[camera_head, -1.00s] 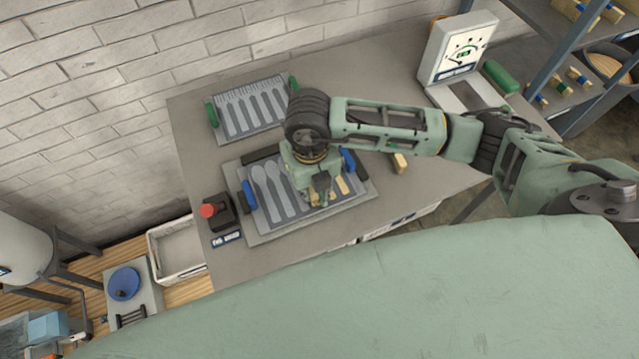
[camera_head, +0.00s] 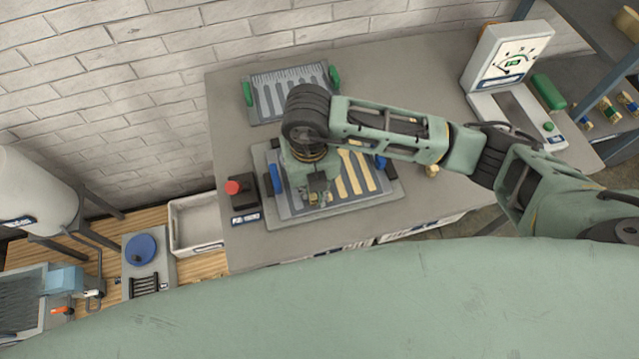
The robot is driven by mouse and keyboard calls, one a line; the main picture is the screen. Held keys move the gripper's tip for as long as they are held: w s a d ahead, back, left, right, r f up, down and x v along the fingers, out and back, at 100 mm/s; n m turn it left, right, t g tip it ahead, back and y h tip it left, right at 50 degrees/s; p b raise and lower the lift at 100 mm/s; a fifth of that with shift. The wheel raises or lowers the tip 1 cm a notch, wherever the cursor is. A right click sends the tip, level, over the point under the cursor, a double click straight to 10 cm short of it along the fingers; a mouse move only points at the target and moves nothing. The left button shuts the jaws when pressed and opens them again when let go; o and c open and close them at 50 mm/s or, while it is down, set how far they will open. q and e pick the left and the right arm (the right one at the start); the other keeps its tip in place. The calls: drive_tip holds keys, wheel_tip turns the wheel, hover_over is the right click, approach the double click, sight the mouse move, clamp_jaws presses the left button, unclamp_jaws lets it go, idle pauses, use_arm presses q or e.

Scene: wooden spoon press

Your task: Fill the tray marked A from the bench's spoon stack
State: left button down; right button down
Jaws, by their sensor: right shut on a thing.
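The blue-handled tray (camera_head: 277,180) lies on the bench, with spoon-shaped grey slots at its left. Wooden spoons (camera_head: 356,176) lie side by side in its right part. My right gripper (camera_head: 317,197) points down over the tray's left-middle part, shut on a wooden spoon that is mostly hidden; whether the spoon touches the tray is unclear. A green-handled tray (camera_head: 250,92) behind it shows grey spoon slots and no wooden spoons. I cannot read a letter A on either tray. A small wooden piece (camera_head: 432,170), perhaps the spoon stack, shows beside my right arm, mostly hidden. My left gripper is out of view.
A red button box (camera_head: 240,192) stands at the blue-handled tray's left. A dial gauge device (camera_head: 508,58) and a green cylinder (camera_head: 548,91) are at the back right. A white bin (camera_head: 195,226) is left of the bench (camera_head: 430,78). The bench's right part has bare room.

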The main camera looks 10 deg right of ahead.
drive_tip(key=shift+a+b, duration=0.3)
drive_tip(key=shift+a, duration=1.1)
drive_tip(key=shift+r+p, duration=1.65)
drive_tip(key=shift+r, duration=0.9)
